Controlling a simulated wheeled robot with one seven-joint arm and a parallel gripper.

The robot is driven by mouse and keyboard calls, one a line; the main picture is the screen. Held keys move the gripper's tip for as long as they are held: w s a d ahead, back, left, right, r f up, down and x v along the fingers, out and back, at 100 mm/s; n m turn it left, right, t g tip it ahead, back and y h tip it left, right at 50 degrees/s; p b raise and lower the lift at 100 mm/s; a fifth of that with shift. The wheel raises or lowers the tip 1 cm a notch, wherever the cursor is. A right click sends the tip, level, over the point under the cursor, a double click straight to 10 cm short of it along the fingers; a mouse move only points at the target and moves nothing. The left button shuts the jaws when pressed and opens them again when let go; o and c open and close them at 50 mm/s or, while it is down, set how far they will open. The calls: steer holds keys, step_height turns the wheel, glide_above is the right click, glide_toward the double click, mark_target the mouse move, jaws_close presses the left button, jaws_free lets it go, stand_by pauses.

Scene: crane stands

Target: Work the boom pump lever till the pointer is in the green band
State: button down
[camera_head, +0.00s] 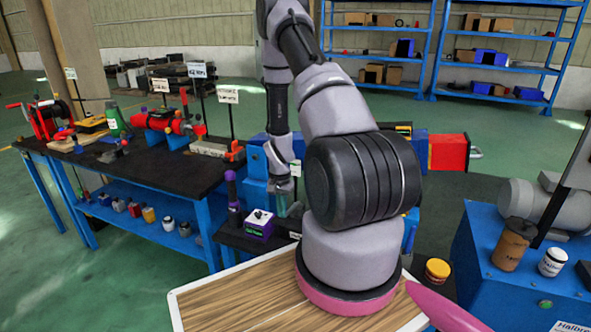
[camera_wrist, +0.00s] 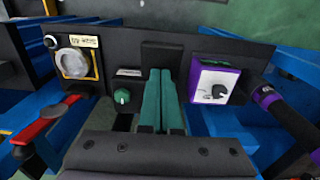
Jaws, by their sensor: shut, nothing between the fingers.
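My gripper (camera_wrist: 158,100) is shut and empty, its two teal fingers side by side in the wrist view. In the head view its teal fingers (camera_head: 282,204) show partly behind my arm. In the wrist view, a round gauge (camera_wrist: 74,63) with a yellow frame and a small label is at the upper left. Its pointer and green band are too small to make out. A red lever (camera_wrist: 42,122) lies at the left, apart from the fingers. A black handle with purple bands (camera_wrist: 275,105) is at the right; I cannot tell which lever is the boom pump's.
A green knob (camera_wrist: 122,96) is just left of the fingers, and a purple box with a dial (camera_wrist: 214,80) is to their right. In the head view, the purple box (camera_head: 259,226) stands near the black bench (camera_head: 120,172). A wood-topped surface (camera_head: 235,300) lies in front.

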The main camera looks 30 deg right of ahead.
steer(key=shift+s+a+r, duration=0.1)
steer(key=shift+r, duration=3.25)
steer(key=shift+f, duration=4.8)
steer(key=shift+r, duration=4.8)
